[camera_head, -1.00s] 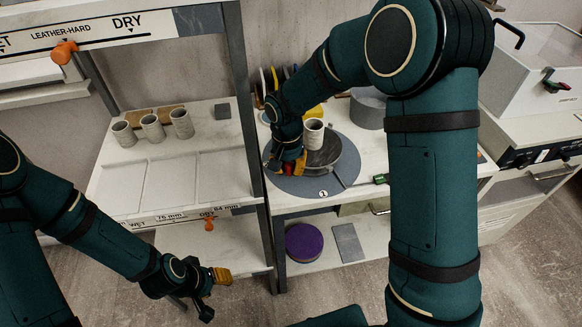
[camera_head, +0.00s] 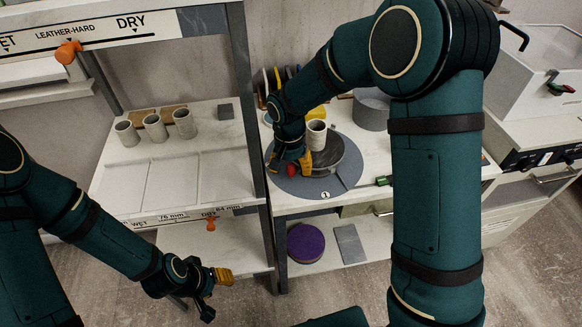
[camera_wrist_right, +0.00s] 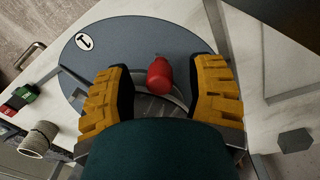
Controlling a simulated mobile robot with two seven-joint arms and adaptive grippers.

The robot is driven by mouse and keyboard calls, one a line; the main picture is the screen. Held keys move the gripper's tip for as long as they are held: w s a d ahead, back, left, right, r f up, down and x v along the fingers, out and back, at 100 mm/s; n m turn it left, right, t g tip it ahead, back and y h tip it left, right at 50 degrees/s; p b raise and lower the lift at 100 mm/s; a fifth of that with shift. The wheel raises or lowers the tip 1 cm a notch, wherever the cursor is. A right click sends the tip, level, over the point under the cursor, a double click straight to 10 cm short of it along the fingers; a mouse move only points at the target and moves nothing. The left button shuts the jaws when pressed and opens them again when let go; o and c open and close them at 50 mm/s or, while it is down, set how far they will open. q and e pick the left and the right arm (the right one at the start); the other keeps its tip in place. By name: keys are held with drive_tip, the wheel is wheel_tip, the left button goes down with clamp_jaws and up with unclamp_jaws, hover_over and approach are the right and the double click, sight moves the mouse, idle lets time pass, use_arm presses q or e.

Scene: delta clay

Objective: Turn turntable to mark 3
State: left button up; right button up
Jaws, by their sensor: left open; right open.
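The turntable is a round grey-blue disc (camera_head: 345,172) on the bench, with a round label "1" (camera_head: 326,195) near its front edge; the label also shows in the right wrist view (camera_wrist_right: 84,41). A red knob (camera_head: 291,170) is at its left front. My right gripper (camera_head: 298,163) is over the knob, open. In the right wrist view the red knob (camera_wrist_right: 160,76) sits between the two yellow fingers, with gaps on both sides. A pale ribbed cup (camera_head: 316,134) stands by the dark centre wheel. My left gripper (camera_head: 222,276) is open and empty, low in front of the shelf. Mark 3 cannot be made out.
A shelf rack (camera_head: 160,170) with several pale cups stands at left. A purple disc (camera_head: 305,243) is on the lower shelf. My right arm covers the bench's right part.

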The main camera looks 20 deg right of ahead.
wheel_tip(320, 180, up, 12)
drive_tip(key=shift+a+f, duration=0.15)
drive_tip(key=shift+a, duration=0.05)
